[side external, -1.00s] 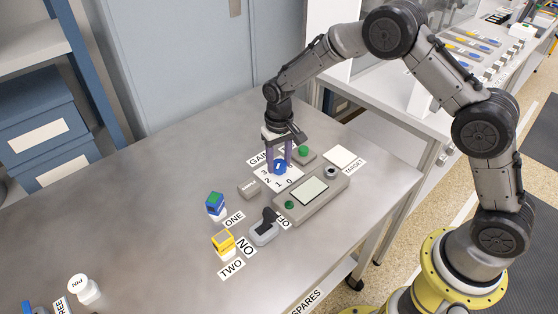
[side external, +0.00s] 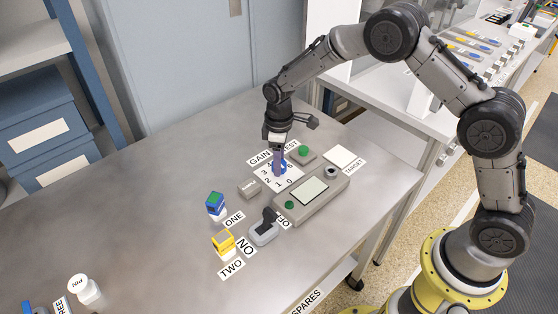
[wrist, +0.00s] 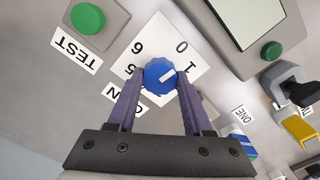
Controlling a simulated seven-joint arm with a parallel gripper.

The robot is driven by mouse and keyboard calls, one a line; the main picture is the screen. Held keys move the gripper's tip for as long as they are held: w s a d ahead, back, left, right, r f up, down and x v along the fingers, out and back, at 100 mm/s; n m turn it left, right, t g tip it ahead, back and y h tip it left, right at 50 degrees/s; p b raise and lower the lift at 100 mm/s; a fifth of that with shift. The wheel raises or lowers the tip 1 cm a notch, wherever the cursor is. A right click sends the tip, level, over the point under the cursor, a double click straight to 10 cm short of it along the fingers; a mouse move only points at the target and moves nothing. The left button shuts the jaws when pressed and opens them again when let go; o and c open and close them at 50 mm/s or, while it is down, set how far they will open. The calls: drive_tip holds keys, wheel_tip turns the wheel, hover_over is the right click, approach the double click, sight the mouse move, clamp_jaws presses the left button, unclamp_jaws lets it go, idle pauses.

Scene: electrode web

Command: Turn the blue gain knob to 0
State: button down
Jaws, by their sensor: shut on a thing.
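The blue gain knob (wrist: 158,86) sits on a white dial card (wrist: 163,42) with printed digits. In the wrist view its white pointer mark slants up and right, roughly toward the 1, with the 0 just above that. My gripper (wrist: 160,76) points down with its two purple fingers on opposite sides of the knob, shut on it. In the side view my gripper (side external: 280,168) hides much of the knob (side external: 285,165). The digits 2, 1 and 0 show along the card's near edge (side external: 280,188).
A grey box with a green TEST button (side external: 304,151) stands close behind the knob. A grey console with a screen (side external: 310,191) is close at right.

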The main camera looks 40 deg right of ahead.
drive_tip(key=shift+r+n, duration=0.1)
drive_tip(key=shift+n, duration=0.5)
drive_tip(key=shift+c, duration=1.5)
unclamp_jaws()
wheel_tip(320, 180, up, 14)
